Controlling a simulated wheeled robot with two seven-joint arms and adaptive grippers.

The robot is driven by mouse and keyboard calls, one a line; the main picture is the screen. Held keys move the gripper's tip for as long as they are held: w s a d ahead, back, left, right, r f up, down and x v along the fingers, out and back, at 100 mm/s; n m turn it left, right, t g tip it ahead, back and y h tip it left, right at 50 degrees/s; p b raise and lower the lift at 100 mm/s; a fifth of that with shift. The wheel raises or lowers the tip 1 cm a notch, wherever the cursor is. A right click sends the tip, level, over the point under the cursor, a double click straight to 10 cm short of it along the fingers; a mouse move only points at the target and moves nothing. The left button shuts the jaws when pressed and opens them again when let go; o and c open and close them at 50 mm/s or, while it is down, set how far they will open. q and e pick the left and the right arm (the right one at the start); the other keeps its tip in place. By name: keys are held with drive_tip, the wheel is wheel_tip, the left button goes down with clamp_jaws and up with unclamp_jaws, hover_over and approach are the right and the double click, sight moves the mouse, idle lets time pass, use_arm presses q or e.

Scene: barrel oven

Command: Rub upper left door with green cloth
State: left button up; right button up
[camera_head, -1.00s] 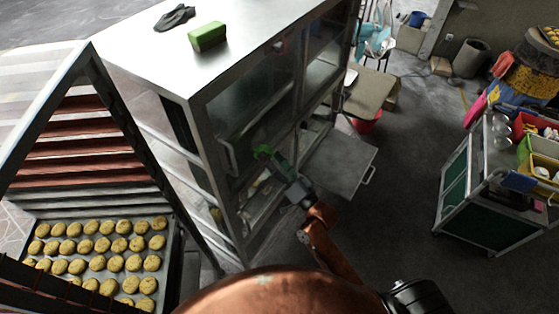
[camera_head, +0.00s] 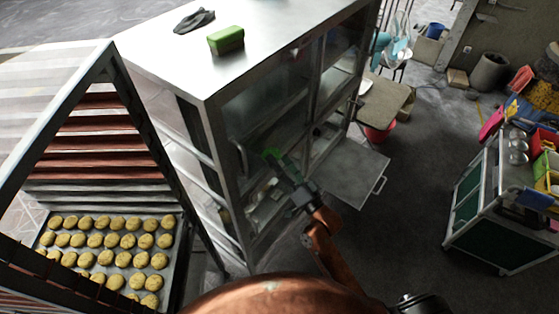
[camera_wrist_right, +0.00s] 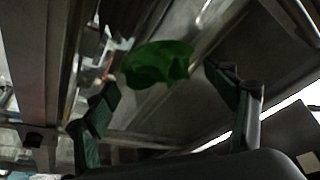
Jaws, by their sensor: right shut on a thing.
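The metal cabinet's upper left door (camera_head: 262,118) is a dark glass panel in a metal frame with a handle at its left side, and it looks shut. My right gripper (camera_head: 278,162) is in front of the lower part of this door. It is shut on the green cloth (camera_head: 270,154), which sticks out past the fingertips towards the door. In the right wrist view the cloth (camera_wrist_right: 158,64) shows beyond the fingers (camera_wrist_right: 162,84), against or close to the glass. I cannot tell whether it touches. My left gripper is not in view.
A green sponge-like block (camera_head: 226,40) and a dark cloth or glove (camera_head: 195,20) lie on the cabinet top. A lower door (camera_head: 348,172) stands folded open at the right. A rack with a tray of buns (camera_head: 110,250) is at the left. A cart (camera_head: 500,205) stands far right.

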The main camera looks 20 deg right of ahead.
drive_tip(key=shift+w+a, duration=0.2)
drive_tip(key=shift+w, duration=0.1)
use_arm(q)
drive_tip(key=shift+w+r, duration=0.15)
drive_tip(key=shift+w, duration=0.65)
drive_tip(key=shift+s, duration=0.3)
use_arm(e)
drive_tip(key=shift+w+a, duration=0.3)
drive_tip(key=shift+w, duration=0.05)
drive_tip(key=shift+d, duration=0.1)
